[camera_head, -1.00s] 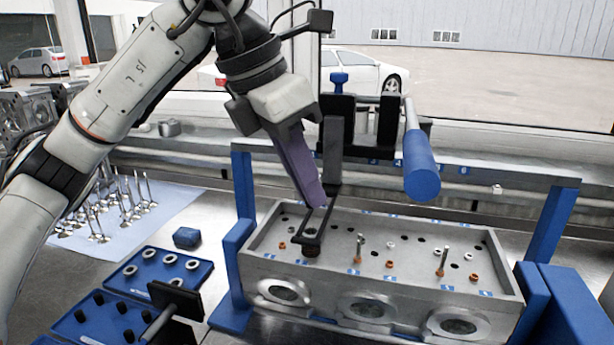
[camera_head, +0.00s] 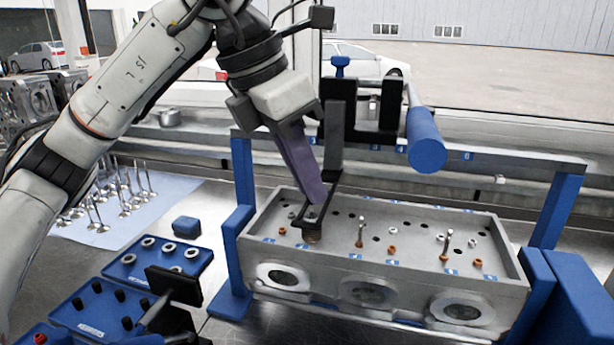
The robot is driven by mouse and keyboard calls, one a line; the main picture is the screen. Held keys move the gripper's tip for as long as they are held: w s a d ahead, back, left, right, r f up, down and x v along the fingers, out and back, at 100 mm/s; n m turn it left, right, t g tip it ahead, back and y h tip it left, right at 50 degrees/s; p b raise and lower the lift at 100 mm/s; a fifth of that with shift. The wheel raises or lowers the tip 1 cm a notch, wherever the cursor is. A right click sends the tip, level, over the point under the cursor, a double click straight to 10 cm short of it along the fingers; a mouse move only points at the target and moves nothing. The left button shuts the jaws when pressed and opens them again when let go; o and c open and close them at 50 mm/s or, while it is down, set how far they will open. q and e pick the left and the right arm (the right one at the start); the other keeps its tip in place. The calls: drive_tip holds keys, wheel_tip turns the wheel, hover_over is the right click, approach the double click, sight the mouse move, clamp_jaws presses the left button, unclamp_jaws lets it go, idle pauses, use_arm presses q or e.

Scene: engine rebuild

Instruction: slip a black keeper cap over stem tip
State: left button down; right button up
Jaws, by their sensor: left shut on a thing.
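My left gripper (camera_head: 318,200) points down at the left end of the grey cylinder head (camera_head: 390,285). Its purple fingers are shut, and the small thing between the tips, taken as a black keeper cap, is hidden. The tips are right at the dark slotted foot (camera_head: 308,220) of the compressor tool, which sits over a spring (camera_head: 313,237). The stem tip under the fingers cannot be made out. Other black keeper caps (camera_head: 78,303) stand on a blue tray (camera_head: 62,325) at lower left.
The blue frame (camera_head: 240,170) stands around the head, with the compressor's blue handle (camera_head: 426,140) above it. Bare stems (camera_head: 362,236) stick up from the head. A ring tray (camera_head: 130,268), a blue block (camera_head: 186,227) and valves on a cloth (camera_head: 165,190) lie at left.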

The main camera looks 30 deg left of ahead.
use_arm(q)
drive_tip(key=shift+f+b, duration=0.75)
drive_tip(key=shift+f, duration=0.15)
drive_tip(key=c, duration=1.7)
unclamp_jaws()
drive_tip(key=shift+s+r, duration=0.1)
drive_tip(key=shift+r, duration=0.3)
drive_tip(key=p+v, duration=0.1)
drive_tip(key=v, duration=0.8)
drive_tip(key=shift+s+a+r+p, duration=0.15)
drive_tip(key=shift+r+p, duration=0.1)
drive_tip(key=shift+p, duration=0.15)
